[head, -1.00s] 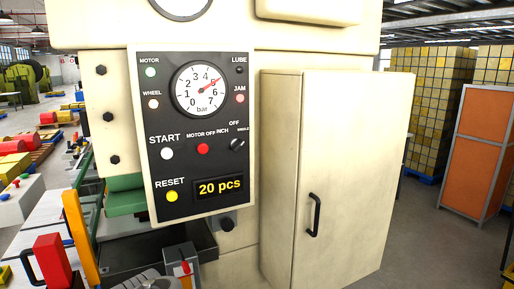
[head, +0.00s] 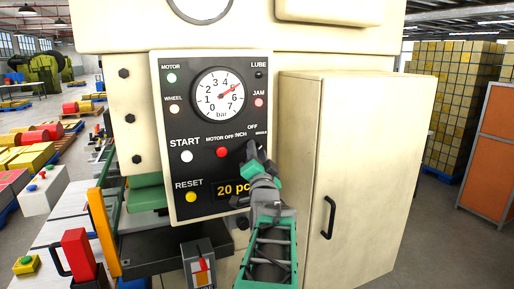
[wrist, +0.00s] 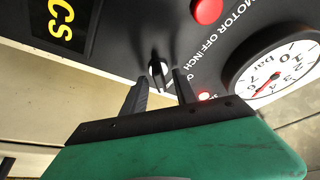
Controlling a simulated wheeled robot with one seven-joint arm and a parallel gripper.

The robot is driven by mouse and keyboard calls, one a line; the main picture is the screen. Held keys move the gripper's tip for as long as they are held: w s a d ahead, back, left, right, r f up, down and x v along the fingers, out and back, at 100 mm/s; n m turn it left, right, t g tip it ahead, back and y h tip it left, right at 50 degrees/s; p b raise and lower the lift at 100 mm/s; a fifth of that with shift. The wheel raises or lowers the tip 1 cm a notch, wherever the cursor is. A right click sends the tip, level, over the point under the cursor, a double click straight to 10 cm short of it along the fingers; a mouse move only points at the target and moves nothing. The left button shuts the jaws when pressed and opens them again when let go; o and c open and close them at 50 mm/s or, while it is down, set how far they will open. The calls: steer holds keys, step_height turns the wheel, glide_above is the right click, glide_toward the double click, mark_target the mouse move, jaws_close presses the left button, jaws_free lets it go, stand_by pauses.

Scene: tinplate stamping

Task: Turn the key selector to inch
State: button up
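The key selector (wrist: 158,68) is a small dark knob with a pale mark on the black control panel (head: 165,125). The labels INCH, OFF and SINGLE are arranged around its upper side. My gripper (wrist: 160,86) is open in the wrist view, with one dark finger on each side of the knob and visible gaps between. I cannot tell how deep the fingertips reach over it. In the head view my gripper (head: 251,152) covers the selector, so its setting there is hidden.
The red MOTOR OFF button (head: 222,152) is just left of the gripper. My arm partly covers the "20 pcs" display (head: 228,190). A pale cabinet (head: 335,150) with a black handle stands close on the right.

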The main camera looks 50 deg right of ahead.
steer(key=shift+w+d, duration=0.1)
jaws_close()
stand_by(0.3)
